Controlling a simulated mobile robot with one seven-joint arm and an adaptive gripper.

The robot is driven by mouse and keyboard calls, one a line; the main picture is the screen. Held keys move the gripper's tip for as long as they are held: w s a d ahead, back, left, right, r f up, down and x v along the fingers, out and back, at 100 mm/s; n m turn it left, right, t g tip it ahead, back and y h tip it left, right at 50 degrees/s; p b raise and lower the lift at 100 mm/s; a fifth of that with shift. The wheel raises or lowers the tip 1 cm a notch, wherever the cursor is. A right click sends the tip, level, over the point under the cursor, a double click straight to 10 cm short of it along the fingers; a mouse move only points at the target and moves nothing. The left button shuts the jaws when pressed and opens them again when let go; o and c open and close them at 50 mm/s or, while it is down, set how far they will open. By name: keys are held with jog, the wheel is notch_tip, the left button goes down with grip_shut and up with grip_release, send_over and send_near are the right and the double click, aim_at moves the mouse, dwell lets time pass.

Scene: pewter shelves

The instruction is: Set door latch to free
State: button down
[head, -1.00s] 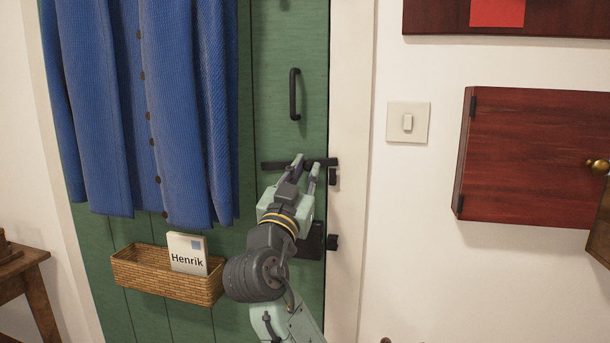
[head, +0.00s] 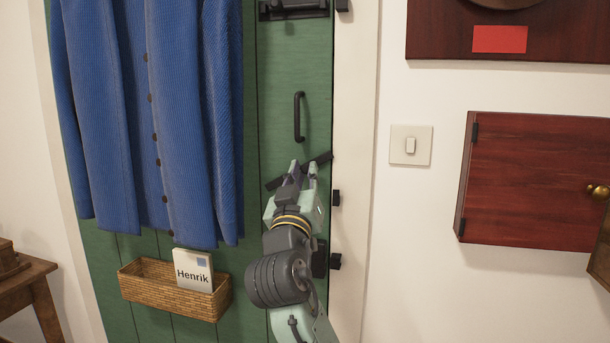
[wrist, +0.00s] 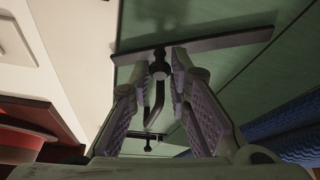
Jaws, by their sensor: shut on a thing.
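The door latch is a dark bar (head: 322,158) on the green door (head: 275,75), below the black pull handle (head: 299,117). The bar is tilted, its right end raised above the black catch (head: 336,198) on the white door frame and clear of it. My gripper (head: 303,168) is at the middle of the bar. In the wrist view, the fingers (wrist: 160,75) are shut on the latch, around its dark round knob (wrist: 158,67), with the bar (wrist: 225,40) just beyond the fingertips. The fingers partly cover the bar in the head view.
A blue coat (head: 190,110) hangs left of my gripper. A wicker basket (head: 165,298) holding a "Henrik" card (head: 193,270) is on the door below it. A black bolt (head: 293,10) is at the top. A light switch (head: 410,145) and red-brown cabinet (head: 535,180) are on the right wall.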

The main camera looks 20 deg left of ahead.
jog(key=shift+r, duration=0.1)
jog(key=c, duration=1.5)
grip_release()
jog(key=v, duration=1.2)
jog(key=shift+a, duration=0.1)
